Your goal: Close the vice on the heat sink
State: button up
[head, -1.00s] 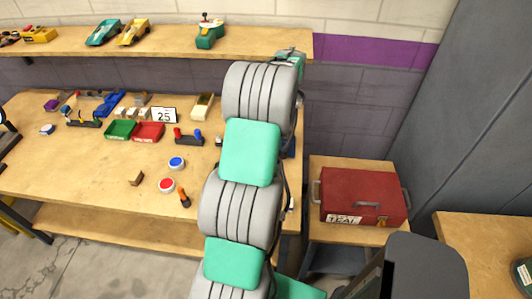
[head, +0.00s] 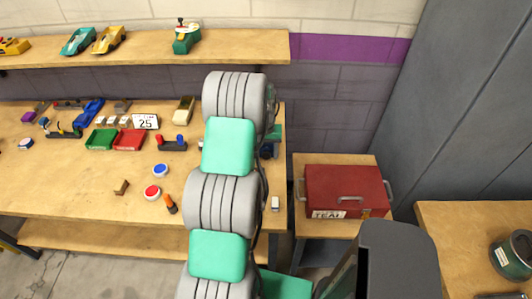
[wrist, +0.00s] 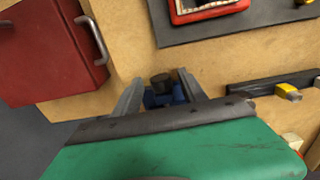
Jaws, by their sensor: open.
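The vice, a small blue body with a dark round knob, shows in the wrist view (wrist: 176,97) between my gripper's fingers. My gripper (wrist: 160,84) is open, with one grey finger on each side of the vice; I cannot tell whether they touch it. The green hand hides the vice's lower part. In the head view a dark blue bit of the vice (head: 267,151) shows just right of my arm, at the bench's right end. I cannot make out the heat sink; it is hidden or too small to tell.
A red toolbox (head: 344,193) stands on a side table right of the workbench (head: 80,190). Green (head: 102,139) and red (head: 130,140) trays lie left of my arm. In the wrist view a dark mat (wrist: 215,30) and a dark bar (wrist: 270,84) lie near the vice.

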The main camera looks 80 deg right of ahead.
grip_shut()
dwell(0.5)
